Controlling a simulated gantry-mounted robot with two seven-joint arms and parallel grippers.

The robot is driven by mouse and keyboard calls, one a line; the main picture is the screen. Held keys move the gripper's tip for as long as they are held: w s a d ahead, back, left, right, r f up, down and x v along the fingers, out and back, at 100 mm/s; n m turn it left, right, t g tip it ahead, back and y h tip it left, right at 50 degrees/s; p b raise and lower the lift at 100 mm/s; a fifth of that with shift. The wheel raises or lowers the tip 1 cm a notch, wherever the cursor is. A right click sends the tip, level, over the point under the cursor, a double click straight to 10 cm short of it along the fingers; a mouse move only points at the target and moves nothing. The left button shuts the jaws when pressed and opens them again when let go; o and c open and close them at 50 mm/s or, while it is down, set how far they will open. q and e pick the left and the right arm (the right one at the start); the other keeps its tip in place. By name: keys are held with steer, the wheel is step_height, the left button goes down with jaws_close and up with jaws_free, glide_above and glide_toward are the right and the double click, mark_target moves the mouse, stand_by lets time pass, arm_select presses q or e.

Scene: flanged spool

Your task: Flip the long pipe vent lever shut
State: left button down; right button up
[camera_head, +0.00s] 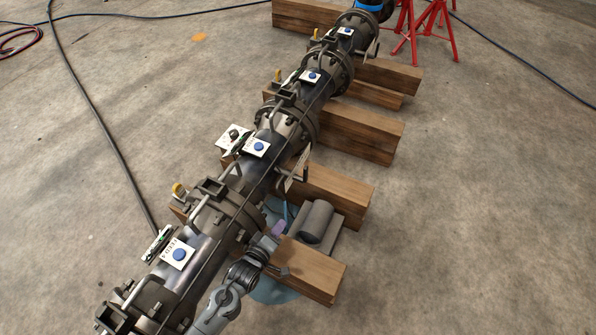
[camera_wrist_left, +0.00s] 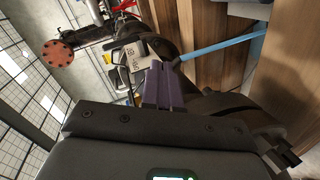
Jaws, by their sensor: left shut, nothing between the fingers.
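The long dark pipe (camera_head: 205,240) runs diagonally through the head view, with bolted flanges along it. My left gripper (camera_head: 279,228) is to the right of the nearest flange, low beside the pipe. Its purple fingers are shut and empty, as the left wrist view (camera_wrist_left: 164,84) also shows. A thin light-blue bar (camera_head: 286,212) is just beyond the fingertips. It shows in the left wrist view (camera_wrist_left: 220,46) running away to the upper right. It may be the vent lever, but I cannot tell for certain. Whether the fingers touch it is unclear. My right gripper is not in view.
Timber blocks (camera_head: 312,268) support the pipe. A grey cylinder (camera_head: 316,222) lies on a pad beside it. A hanging tag (camera_head: 289,184) and a white card with a blue button (camera_head: 178,253) are on the pipe. Red stands (camera_head: 432,25) are at the back. Right-hand floor is clear.

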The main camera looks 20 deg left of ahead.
arm_select(q)
steer(key=r+n+t+p, duration=0.1)
steer(key=w+r+n+t+p, duration=0.1)
steer(key=r+n, duration=0.1)
steer(key=r+n+t+p, duration=0.1)
steer(key=shift+w+a+r+n+t, duration=0.15)
steer(key=shift+w+n+t, duration=0.15)
steer(key=shift+w, duration=0.1)
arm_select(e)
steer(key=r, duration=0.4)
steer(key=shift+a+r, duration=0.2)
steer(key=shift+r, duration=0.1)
arm_select(q)
steer(key=shift+w, duration=0.15)
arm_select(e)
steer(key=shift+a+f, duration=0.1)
arm_select(q)
steer(key=b, duration=0.6)
glide_toward(304, 174)
steer(key=w, duration=0.6)
steer(key=shift+f, duration=0.25)
steer(key=shift+w+r+b, duration=0.1)
steer(key=shift+w+b, duration=0.2)
steer(key=shift+w, duration=0.15)
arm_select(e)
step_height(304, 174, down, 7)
